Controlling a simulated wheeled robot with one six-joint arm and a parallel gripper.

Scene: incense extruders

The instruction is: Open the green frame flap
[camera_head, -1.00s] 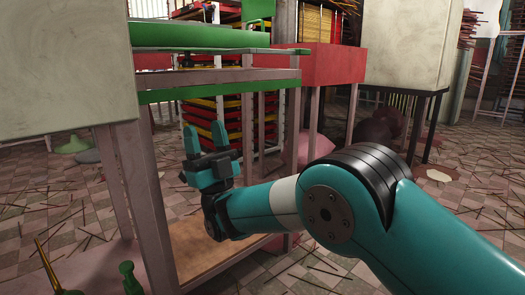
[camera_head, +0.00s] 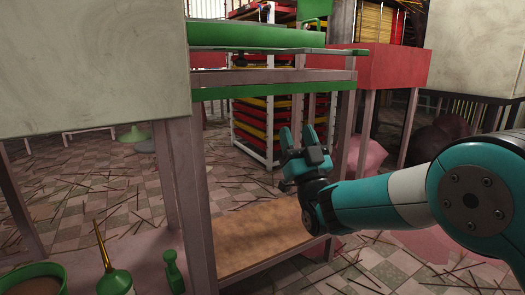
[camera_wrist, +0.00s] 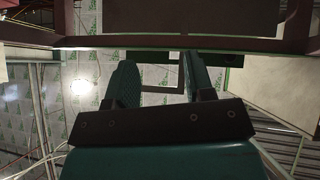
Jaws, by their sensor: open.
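A frame stand with pinkish metal legs fills the middle of the head view. A green slab (camera_head: 255,37) lies on top, with a thin green-edged frame (camera_head: 345,51) just under it and a green bar (camera_head: 275,90) lower down. I cannot tell for sure which green part is the flap. My gripper (camera_head: 297,137) points up, open and empty, below the green bar and apart from it in the picture. The wrist view looks upward past my open fingers (camera_wrist: 159,68) at a dark crossbeam and a dark green strip (camera_wrist: 215,58).
A wooden lower shelf (camera_head: 255,240) lies below my gripper. A pale block (camera_head: 90,65) stands at left, a red box (camera_head: 385,68) at right. Thin sticks litter the floor.

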